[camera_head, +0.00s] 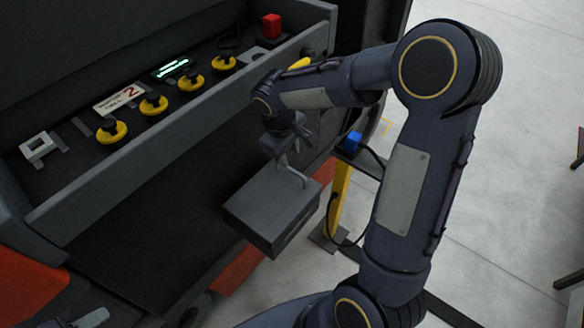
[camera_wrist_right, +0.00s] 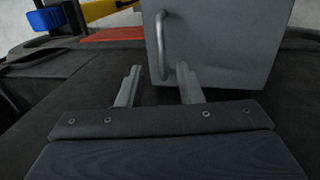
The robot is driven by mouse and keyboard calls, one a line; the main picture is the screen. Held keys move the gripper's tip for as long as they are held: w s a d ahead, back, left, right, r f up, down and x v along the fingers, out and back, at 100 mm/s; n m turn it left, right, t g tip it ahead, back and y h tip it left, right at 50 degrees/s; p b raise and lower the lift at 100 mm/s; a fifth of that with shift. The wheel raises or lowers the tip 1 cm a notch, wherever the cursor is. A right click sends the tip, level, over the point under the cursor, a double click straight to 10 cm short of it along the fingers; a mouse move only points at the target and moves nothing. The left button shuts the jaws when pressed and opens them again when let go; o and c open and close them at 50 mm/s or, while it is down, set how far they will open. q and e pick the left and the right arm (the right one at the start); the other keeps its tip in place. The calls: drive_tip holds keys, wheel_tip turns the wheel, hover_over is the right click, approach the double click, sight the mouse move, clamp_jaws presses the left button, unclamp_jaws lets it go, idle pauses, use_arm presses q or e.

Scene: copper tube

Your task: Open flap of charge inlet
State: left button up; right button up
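A grey box-shaped flap (camera_head: 268,212) juts out below the console at the centre of the head view. It has a bent metal handle (camera_head: 293,176) on it. The right wrist view shows the grey flap (camera_wrist_right: 220,45) and its handle (camera_wrist_right: 163,45) up close. My right gripper (camera_head: 290,145) is just above the flap, near the handle. In the right wrist view its two fingers (camera_wrist_right: 160,88) are apart, with the handle lined up between them; I cannot tell whether they touch it. A light grey part at the bottom left looks like my left gripper (camera_head: 88,318), mostly cut off.
A sloped console with several yellow knobs (camera_head: 153,104), a red button (camera_head: 271,25) and a label (camera_head: 119,99) runs above the flap. A yellow post (camera_head: 339,195) with a blue block (camera_head: 352,141) and a cable stands right of it. Pale floor (camera_head: 500,190) lies open at right.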

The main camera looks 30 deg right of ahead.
sight(293, 171)
drive_tip(key=f, duration=0.4)
drive_tip(key=d+f, duration=0.1)
drive_tip(key=f, duration=0.1)
drive_tip(key=shift+d+f, duration=0.1)
drive_tip(key=shift+f, duration=0.15)
clamp_jaws()
